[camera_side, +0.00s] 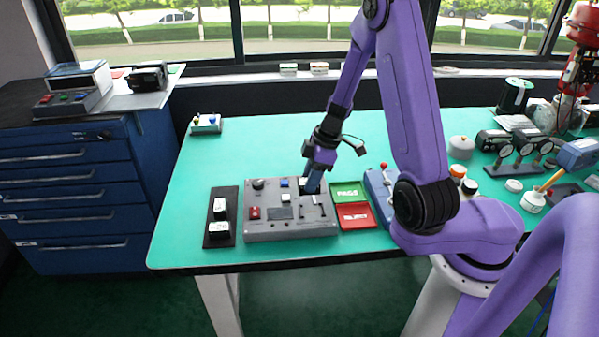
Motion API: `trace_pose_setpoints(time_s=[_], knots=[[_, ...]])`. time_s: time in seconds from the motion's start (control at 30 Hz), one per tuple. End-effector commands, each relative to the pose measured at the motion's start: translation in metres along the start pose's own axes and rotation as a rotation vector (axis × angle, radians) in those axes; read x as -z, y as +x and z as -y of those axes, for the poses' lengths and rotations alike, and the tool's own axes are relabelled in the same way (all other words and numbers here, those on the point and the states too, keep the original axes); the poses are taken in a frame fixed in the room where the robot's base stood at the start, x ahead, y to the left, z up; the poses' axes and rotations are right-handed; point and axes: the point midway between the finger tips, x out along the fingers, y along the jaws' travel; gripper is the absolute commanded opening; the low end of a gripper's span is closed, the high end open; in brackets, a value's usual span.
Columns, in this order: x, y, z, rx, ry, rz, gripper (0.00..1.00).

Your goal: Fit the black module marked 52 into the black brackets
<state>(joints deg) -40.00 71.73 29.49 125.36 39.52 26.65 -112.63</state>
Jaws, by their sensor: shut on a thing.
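My gripper (312,186) points down over the right half of the grey control panel (262,231), close to its top face. I cannot read a 52 anywhere in this view. Dark slotted fittings (314,209) sit on the panel's right side, just below the fingertips. They may be the black brackets, but I cannot tell. Whether the held thing touches the panel is also unclear.
A black tray (231,191) with white blocks lies left of the panel. Green (349,192) and red (357,216) trays lie right of it, then a blue lever box (379,191). The panel carries a red button (254,213) and black knob (258,184). The table's back left is mostly clear.

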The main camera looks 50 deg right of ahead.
Motion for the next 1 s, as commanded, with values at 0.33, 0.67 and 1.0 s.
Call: trace_pose_setpoints(time_s=[0.33,0.67,1.0], knots=[[-0.010,0.005,0.006,0.001,0.001,-0.004,0.04],[-0.018,0.034,0.006,0.001,0.001,-0.003,0.04],[-0.024,0.052,0.005,-0.001,0.000,-0.003,0.04]])
